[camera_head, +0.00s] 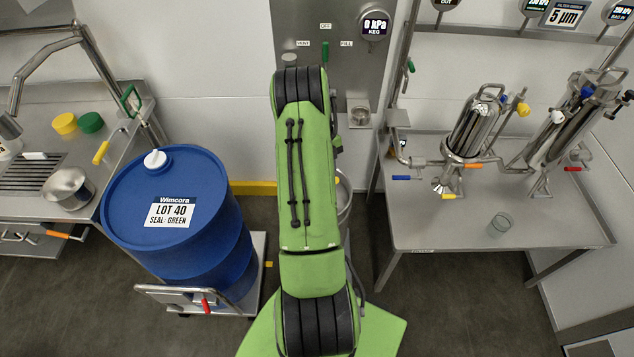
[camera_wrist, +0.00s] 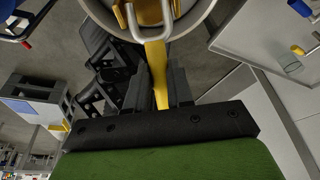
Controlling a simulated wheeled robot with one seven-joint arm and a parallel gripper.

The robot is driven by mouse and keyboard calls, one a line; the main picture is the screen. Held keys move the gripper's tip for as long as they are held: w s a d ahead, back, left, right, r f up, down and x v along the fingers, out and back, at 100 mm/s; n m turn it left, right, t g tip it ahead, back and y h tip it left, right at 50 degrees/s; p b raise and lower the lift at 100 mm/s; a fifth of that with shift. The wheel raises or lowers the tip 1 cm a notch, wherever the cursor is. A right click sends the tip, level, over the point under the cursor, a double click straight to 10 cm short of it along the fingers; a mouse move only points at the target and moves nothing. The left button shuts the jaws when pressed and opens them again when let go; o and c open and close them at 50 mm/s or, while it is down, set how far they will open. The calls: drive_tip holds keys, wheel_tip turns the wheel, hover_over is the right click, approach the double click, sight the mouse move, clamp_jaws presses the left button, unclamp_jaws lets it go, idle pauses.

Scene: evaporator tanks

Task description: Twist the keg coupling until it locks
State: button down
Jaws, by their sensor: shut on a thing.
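In the wrist view my gripper (camera_wrist: 164,85) is shut on the yellow handle (camera_wrist: 156,58) of the keg coupling (camera_wrist: 152,12). The handle runs from the coupling down between the two dark fingers. The coupling is yellow and sits on the keg's top, partly cut off by the upper picture edge. A metal loop of the keg crosses in front of it. The silver keg (camera_wrist: 193,24) shows as a round rim; in the head view only a sliver of the keg (camera_head: 344,198) shows beside my green arm. The arm hides my gripper and the coupling there.
A blue drum (camera_head: 185,235) on a cart stands left. A steel table (camera_head: 440,225) with filter housings and a glass cup (camera_head: 500,224) stands right. A wall panel (camera_head: 350,75) with a gauge (camera_head: 374,22) reading 0 kPa KEG rises behind. A steel sink counter (camera_head: 50,120) is far left.

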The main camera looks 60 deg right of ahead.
drive_tip(key=shift+w+a+f+m, duration=0.1)
drive_tip(key=shift+a+f+m, duration=0.05)
drive_tip(key=shift+m, duration=0.35)
drive_tip(key=shift+a, duration=0.1)
drive_tip(key=shift+w+a+m+t+y+b, duration=0.25)
drive_tip(key=shift+m+b, duration=0.25)
drive_tip(key=shift+m, duration=0.35)
drive_tip(key=shift+w+a+m+t+y+b, duration=0.25)
drive_tip(key=shift+m+b, duration=0.25)
drive_tip(key=shift+m, duration=0.4)
drive_tip(key=shift+w+a+m+t+y+b, duration=0.1)
drive_tip(key=shift+w+a+m+t+b, duration=0.15)
drive_tip(key=shift+m+b, duration=0.45)
drive_tip(key=c, duration=0.9)
unclamp_jaws()
drive_tip(key=shift+w+d+m, duration=0.1)
drive_tip(key=shift+m, duration=0.15)
drive_tip(key=p+v, duration=0.5)
drive_tip(key=v, duration=1.1)
